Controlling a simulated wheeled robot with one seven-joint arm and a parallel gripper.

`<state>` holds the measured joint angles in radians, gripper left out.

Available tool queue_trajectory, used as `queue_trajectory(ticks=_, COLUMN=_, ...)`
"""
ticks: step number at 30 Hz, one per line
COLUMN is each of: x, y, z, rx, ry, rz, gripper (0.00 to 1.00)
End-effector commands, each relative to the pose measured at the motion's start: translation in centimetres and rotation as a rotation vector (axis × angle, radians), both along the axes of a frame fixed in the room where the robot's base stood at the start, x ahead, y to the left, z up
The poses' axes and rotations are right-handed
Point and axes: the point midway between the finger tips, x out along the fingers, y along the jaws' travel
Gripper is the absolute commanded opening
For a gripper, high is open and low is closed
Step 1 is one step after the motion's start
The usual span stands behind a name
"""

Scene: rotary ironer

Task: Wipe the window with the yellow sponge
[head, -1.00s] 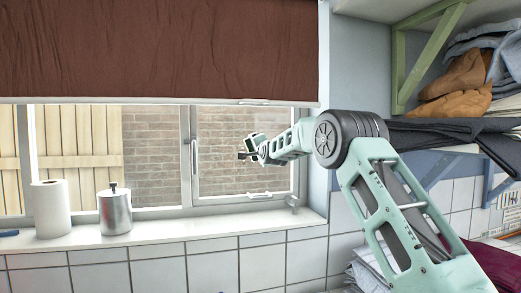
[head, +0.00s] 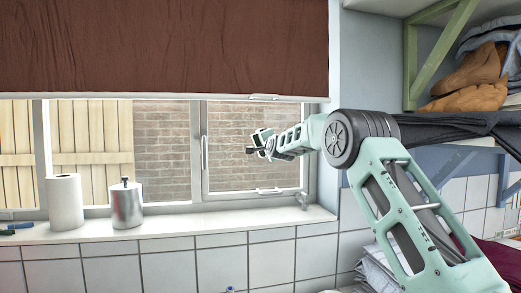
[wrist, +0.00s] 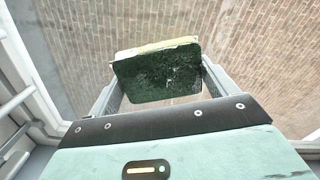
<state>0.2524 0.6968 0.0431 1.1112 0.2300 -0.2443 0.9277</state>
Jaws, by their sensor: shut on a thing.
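The yellow sponge (wrist: 155,72) is between my gripper's fingers in the wrist view. Its dark green, white-speckled scouring face fills most of what shows, with a pale yellow edge along the top. My gripper (head: 258,140) is shut on it, in front of the right pane of the window (head: 232,170). The window has white frames, with a brick wall and wooden fence behind the glass. In the wrist view the pane lies beyond the sponge; I cannot tell whether they touch.
A red-brown blind (head: 160,50) covers the window's upper part. A paper roll (head: 65,203) and a metal canister (head: 126,205) stand on the left of the sill (head: 170,228). A shelf with folded cloths (head: 470,80) is at right, close to my arm.

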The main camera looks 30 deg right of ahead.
Motion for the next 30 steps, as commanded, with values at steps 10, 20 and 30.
queue_trajectory(ticks=10, x=-0.5, y=-2.3, z=-0.1, rx=-0.003, ry=0.000, rz=-0.010, gripper=0.61)
queue_trajectory(ticks=20, x=-1.4, y=-5.1, z=-0.3, rx=-0.003, ry=-0.003, rz=-0.014, gripper=0.61)
queue_trajectory(ticks=30, x=-1.8, y=-6.1, z=-0.1, rx=-0.001, ry=-0.001, rz=-0.009, gripper=0.61)
